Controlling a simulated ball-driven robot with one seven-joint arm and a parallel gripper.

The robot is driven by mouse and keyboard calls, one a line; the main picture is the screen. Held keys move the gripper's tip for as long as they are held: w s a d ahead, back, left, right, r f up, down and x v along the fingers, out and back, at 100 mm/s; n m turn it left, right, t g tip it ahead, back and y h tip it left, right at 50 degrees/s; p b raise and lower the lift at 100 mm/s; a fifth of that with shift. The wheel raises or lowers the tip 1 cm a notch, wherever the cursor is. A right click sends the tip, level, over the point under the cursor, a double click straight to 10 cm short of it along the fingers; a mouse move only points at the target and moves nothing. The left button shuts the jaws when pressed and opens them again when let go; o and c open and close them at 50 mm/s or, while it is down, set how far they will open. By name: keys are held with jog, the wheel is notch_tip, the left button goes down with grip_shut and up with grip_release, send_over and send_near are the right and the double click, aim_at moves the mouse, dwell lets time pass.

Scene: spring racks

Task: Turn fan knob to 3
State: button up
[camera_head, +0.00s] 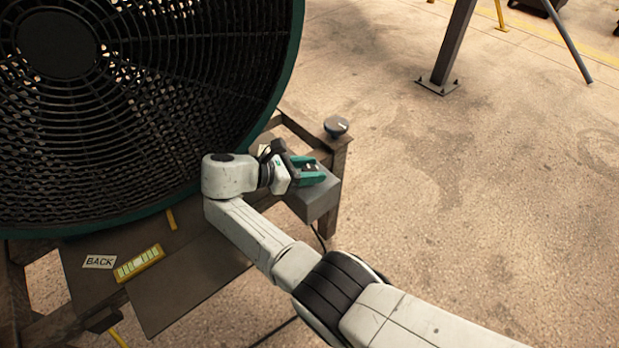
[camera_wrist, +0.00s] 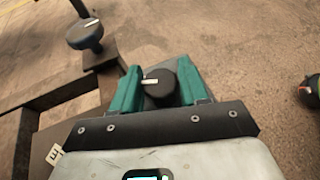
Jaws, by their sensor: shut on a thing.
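My gripper (camera_head: 306,170) is over the grey box (camera_head: 320,202) beside the large fan (camera_head: 150,90). In the wrist view, its green fingers (camera_wrist: 160,90) stand on either side of a round black knob (camera_wrist: 160,88) and are shut on it. A white pointer mark on this knob points to the left in that view. Any numbers around the knob are hidden or too small to read. A second dark knob (camera_head: 336,127) with a light mark sits apart on the frame corner; it also shows in the wrist view (camera_wrist: 84,36).
The fan stands on a dark frame with a flat panel (camera_head: 190,285). A "BACK" label (camera_head: 100,262) and a yellow strip (camera_head: 139,263) lie on it. A metal post (camera_head: 447,55) stands at the upper right.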

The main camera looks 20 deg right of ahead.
jog(key=shift+f+m+g+b, duration=0.15)
jog(key=shift+m+g+b, duration=0.45)
jog(key=shift+g+b, duration=0.15)
jog(key=o, duration=1)
jog(key=shift+c, duration=0.2)
